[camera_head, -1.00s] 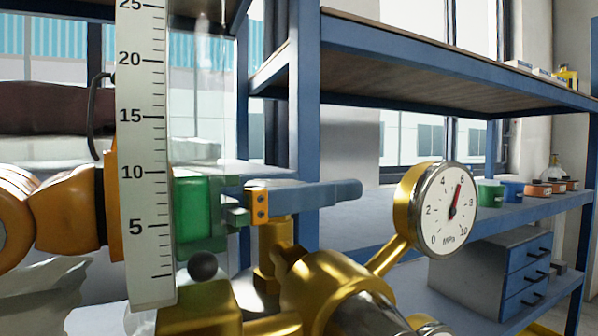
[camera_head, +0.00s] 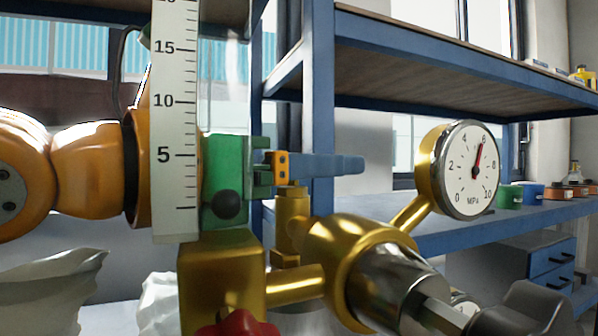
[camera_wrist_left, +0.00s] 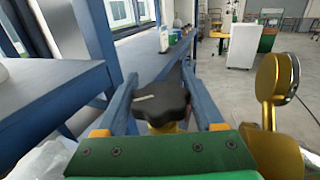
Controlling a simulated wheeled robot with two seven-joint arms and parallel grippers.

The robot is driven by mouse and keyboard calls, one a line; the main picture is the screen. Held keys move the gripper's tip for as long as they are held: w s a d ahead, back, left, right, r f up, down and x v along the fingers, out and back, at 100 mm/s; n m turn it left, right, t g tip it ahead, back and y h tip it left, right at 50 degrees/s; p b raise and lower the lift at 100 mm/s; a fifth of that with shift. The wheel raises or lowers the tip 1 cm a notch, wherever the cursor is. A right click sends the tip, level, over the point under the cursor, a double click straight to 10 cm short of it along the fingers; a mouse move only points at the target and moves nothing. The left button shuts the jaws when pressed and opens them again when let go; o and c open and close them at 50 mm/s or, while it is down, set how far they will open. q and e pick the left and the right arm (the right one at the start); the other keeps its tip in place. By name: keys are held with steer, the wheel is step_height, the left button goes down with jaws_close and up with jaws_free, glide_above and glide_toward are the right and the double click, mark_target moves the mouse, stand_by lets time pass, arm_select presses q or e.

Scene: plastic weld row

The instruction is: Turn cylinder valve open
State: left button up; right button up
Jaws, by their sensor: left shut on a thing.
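My left gripper (camera_head: 345,165), with a green palm and blue fingers, reaches in from the left above the brass valve stem (camera_head: 290,215). In the left wrist view its fingers stand on either side of a dark lobed handwheel (camera_wrist_left: 163,100) with a white mark line, and the gripper is shut on it. In the head view the fingers hide the handwheel. A round MPa gauge (camera_head: 470,170) with a brass case sits to the right, its red needle near 6. The brass regulator body (camera_head: 345,255) is below. My right gripper is in no view.
A clear tube with a white scale strip (camera_head: 175,120) stands in front of my left wrist. A black knob (camera_head: 520,310) is at lower right and a red knob (camera_head: 237,325) at the bottom. Blue shelving (camera_head: 320,110) stands close behind.

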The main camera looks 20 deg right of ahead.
arm_select(q)
steer(key=o, duration=1.4)
steer(key=shift+c, duration=0.2)
